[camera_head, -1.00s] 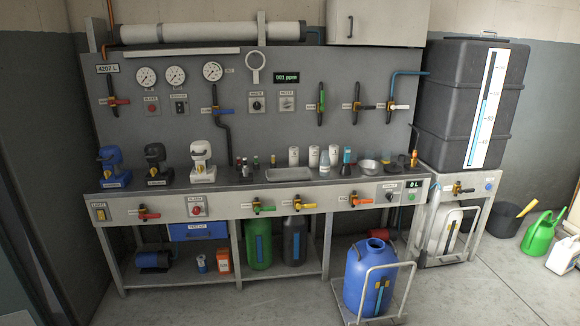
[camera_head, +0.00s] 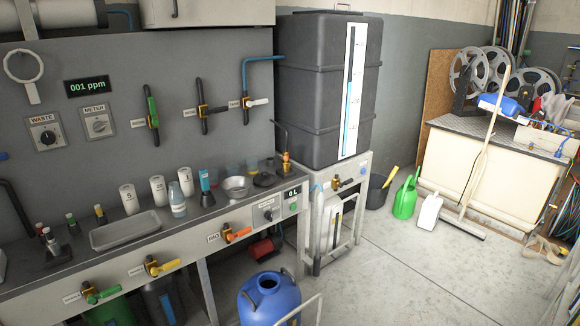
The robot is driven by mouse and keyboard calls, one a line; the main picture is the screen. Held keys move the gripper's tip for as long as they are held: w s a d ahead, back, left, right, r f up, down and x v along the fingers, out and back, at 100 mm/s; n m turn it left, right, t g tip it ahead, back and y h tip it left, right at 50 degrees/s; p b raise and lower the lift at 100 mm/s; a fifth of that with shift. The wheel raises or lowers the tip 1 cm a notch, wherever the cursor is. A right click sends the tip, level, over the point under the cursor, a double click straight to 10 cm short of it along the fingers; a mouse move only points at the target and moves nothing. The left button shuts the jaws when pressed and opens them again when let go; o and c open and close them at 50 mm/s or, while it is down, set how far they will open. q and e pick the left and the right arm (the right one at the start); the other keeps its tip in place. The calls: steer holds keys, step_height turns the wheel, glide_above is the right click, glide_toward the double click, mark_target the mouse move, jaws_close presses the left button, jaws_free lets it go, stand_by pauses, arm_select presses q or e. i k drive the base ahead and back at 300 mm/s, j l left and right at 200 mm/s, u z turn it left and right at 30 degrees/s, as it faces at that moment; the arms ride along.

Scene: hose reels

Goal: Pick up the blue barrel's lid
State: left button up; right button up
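The blue barrel (camera_head: 287,297) stands on the floor at the bottom of the head view, in front of the bench, and its lower part is cut off by the picture edge. Its round mouth is dark and looks open, with no lid on it. A small dark round piece (camera_head: 264,180) lies on the bench top beside a metal bowl (camera_head: 236,187); I cannot tell whether it is the lid. Neither of my grippers is in view.
A metal frame (camera_head: 303,311) rises beside the barrel. A large black tank (camera_head: 318,95) stands on a grey cabinet right of the bench. A green watering can (camera_head: 405,198), a white jug (camera_head: 430,212) and a broom (camera_head: 452,227) stand beyond. The floor at centre right is clear.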

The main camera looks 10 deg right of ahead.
mark_target(263, 179)
steer(key=i+l+z, duration=0.3)
steer(key=i, duration=0.15)
steer(key=i+z, duration=0.3)
steer(key=i, duration=0.15)
steer(key=i+l+u, duration=0.75)
steer(key=l+u, duration=0.15)
